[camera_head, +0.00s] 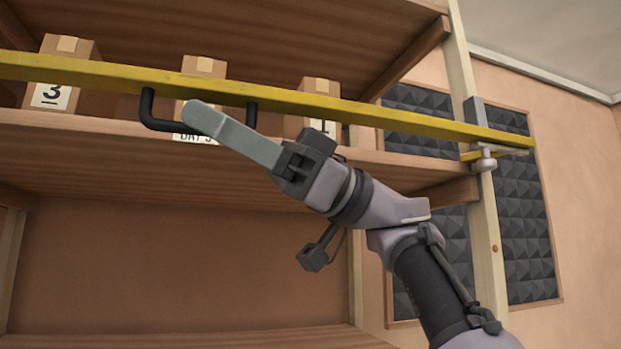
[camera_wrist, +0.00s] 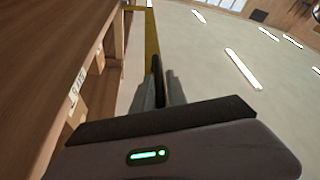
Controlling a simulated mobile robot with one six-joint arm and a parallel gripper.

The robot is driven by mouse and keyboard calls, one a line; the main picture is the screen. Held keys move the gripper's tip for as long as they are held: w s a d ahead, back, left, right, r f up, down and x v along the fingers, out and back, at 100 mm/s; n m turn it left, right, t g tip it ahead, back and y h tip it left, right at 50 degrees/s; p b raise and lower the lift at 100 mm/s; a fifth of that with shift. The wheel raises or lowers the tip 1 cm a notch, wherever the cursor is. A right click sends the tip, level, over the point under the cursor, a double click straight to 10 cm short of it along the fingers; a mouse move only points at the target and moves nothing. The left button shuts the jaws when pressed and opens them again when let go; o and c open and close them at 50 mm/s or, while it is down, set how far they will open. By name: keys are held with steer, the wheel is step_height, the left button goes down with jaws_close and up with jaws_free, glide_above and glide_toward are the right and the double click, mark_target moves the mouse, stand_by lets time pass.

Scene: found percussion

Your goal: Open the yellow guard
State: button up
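The yellow guard (camera_head: 390,117) is a long bar lying across the front of the upper shelf, its right end at the wooden post by a grey bracket and a latch-like metal fitting (camera_head: 484,159). A black U-shaped handle (camera_head: 148,108) sticks out from its front. In the wrist view the guard (camera_wrist: 151,38) runs away from me and the dark handle (camera_wrist: 157,72) lies between my fingers. My gripper (camera_head: 195,117) is at the handle; the fingers (camera_wrist: 160,92) are close together on both sides of it with no clear gap. Part of the handle is hidden by the fingers.
The wooden post (camera_head: 488,230) and dark foam panels (camera_head: 525,240) are at right.

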steer(key=v, duration=1.6)
